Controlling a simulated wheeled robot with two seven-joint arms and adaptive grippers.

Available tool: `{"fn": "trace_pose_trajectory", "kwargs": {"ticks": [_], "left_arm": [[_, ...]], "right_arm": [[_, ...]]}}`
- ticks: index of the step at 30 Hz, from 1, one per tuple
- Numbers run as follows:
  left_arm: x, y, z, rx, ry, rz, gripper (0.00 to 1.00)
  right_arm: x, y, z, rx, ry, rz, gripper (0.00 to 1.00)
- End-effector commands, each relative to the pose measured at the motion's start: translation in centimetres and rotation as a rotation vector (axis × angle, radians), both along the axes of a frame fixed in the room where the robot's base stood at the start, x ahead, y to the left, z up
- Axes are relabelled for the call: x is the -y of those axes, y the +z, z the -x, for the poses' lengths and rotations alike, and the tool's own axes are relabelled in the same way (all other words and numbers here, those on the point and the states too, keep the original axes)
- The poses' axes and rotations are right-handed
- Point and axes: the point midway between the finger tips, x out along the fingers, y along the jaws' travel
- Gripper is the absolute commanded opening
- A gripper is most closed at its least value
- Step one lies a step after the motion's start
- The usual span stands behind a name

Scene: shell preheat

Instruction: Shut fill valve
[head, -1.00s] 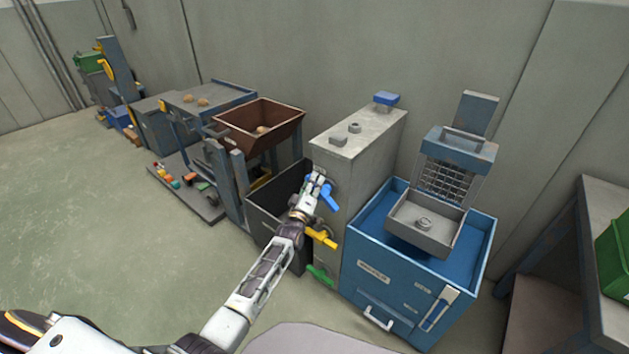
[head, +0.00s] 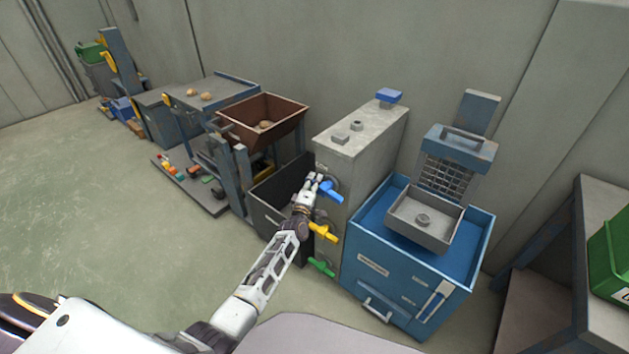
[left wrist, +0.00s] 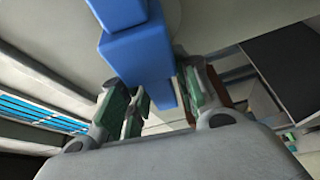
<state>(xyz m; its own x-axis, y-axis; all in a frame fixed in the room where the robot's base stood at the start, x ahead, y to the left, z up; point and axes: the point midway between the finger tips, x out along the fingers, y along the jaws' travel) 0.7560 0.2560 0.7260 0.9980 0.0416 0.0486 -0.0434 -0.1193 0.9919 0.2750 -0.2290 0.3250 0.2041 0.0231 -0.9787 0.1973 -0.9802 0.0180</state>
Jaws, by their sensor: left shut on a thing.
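A tall grey tank (head: 355,140) carries a blue valve handle (head: 332,193), a yellow valve handle (head: 324,233) and a green valve handle (head: 321,267), one below another on its near side. No label shows which is the fill valve. My left gripper (head: 316,183) is at the blue handle, the topmost. In the left wrist view the blue handle (left wrist: 138,52) runs down between the fingers of my left gripper (left wrist: 163,95), which is shut on it. The gripper partly hides the handle in the head view. My right gripper is not in view.
A blue cabinet (head: 385,272) with a grey tray (head: 425,221) stands right of the tank. A dark open bin (head: 275,203) is close on the left, with a brown hopper (head: 262,122) behind it. Open green floor (head: 90,220) lies to the left.

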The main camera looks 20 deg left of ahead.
Motion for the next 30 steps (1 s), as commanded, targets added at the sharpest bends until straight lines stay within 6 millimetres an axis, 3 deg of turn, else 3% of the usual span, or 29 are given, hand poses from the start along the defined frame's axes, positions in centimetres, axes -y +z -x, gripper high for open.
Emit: {"fn": "trace_pose_trajectory", "kwargs": {"ticks": [9,26,27,30], "left_arm": [[0.0,-0.6,0.0,-0.042,0.0,0.108,0.0],[0.0,-0.9,0.0,-0.052,0.0,0.136,0.0],[0.0,-0.9,0.0,-0.052,0.0,0.136,0.34],[0.0,-0.8,0.0,-0.051,0.0,0.135,0.43]], "right_arm": [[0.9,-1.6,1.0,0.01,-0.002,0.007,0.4],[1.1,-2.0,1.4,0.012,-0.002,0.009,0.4],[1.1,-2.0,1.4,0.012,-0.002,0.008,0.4],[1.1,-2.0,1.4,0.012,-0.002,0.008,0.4]]}}
